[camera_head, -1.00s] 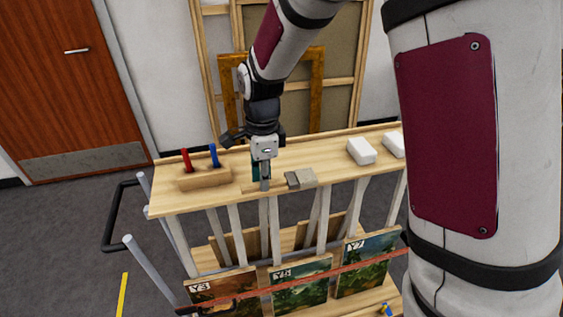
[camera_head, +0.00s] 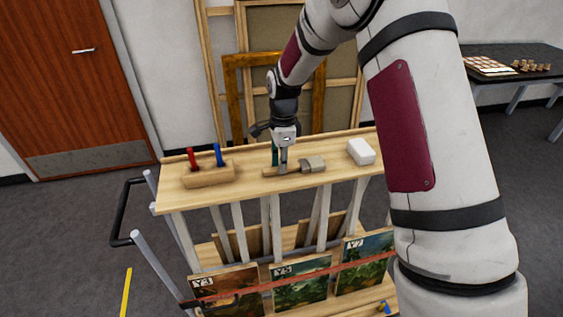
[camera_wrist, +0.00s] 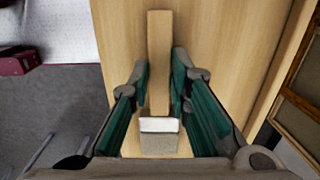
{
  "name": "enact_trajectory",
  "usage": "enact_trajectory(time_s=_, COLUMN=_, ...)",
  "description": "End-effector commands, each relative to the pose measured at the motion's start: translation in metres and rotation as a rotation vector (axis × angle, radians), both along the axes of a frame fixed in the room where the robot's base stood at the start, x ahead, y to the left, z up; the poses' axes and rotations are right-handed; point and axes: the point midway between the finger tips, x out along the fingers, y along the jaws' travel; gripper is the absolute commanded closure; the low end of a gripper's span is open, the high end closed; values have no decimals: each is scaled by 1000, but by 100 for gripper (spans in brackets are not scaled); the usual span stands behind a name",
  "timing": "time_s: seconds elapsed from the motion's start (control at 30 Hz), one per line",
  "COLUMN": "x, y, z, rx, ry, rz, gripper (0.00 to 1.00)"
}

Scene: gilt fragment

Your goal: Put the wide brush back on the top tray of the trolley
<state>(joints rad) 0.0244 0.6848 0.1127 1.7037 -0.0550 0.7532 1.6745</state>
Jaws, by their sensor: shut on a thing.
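The wide brush has a pale wooden handle (camera_head: 277,172) and a grey head (camera_head: 313,164). It lies flat at, or very close above, the top tray (camera_head: 180,206) of the trolley, near the middle; I cannot tell whether it touches. My gripper (camera_head: 283,170) points down over the tray, with its fingers at the brush handle. In the wrist view, the handle (camera_wrist: 158,60) runs between the two green-padded fingers of my gripper (camera_wrist: 160,70), and the metal band and bristles (camera_wrist: 160,143) are nearest the wrist. My gripper is shut on the brush handle.
A wooden holder (camera_head: 208,176) with a red and a blue handled tool stands left on the tray. A white block (camera_head: 360,151) stands right of the brush. Below are upright paintings (camera_head: 300,285) behind a red strap. A dark table (camera_head: 510,60) stands far right.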

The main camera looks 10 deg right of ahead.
Motion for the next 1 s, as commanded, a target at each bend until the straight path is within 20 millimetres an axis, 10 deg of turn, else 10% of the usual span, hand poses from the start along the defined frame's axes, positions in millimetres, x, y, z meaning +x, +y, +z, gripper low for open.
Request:
enact_trajectory(time_s=0.17, x=0, y=0, z=-1, rx=1, ry=0, rz=1, gripper=100)
enact_trajectory(time_s=0.2, x=0, y=0, z=-1, rx=1, ry=0, rz=1, gripper=73)
enact_trajectory(time_s=0.27, x=0, y=0, z=-1, rx=1, ry=0, rz=1, gripper=62)
enact_trajectory(time_s=0.67, x=1, y=0, z=6, rx=0, ry=-1, rz=0, gripper=62)
enact_trajectory(time_s=1.0, x=2, y=-2, z=66, rx=1, ry=-5, rz=0, gripper=62)
